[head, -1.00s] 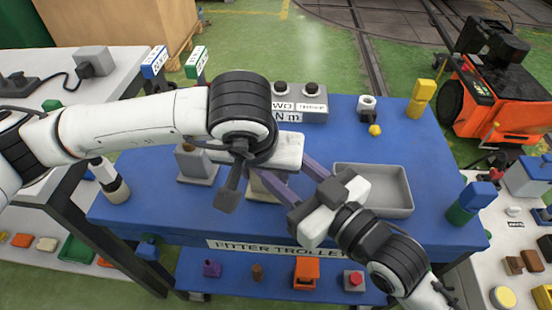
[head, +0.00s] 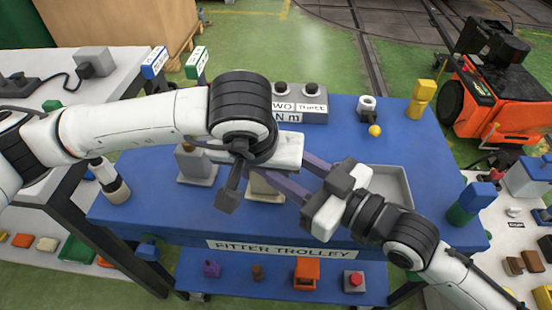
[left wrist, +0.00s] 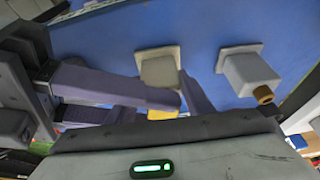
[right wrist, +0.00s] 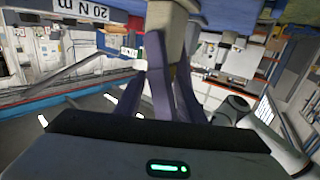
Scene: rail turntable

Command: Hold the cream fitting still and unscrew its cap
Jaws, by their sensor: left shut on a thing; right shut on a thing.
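The cream fitting (head: 265,187) stands on the blue trolley top, mostly under my left wrist in the head view. In the left wrist view its block (left wrist: 159,66) and base show, with a yellow cap (left wrist: 162,114) on the side towards that camera. My left gripper (left wrist: 160,86) is shut on the fitting, one purple finger along its right side; the other is partly hidden. My right gripper (head: 283,166) comes in from the right and is shut on the cap. In the right wrist view its fingers (right wrist: 169,62) close at the fitting, hiding most of the cap.
A grey fitting (left wrist: 246,73) with a brown cap stands beside the cream one. A grey tray (head: 393,178) lies behind my right gripper.

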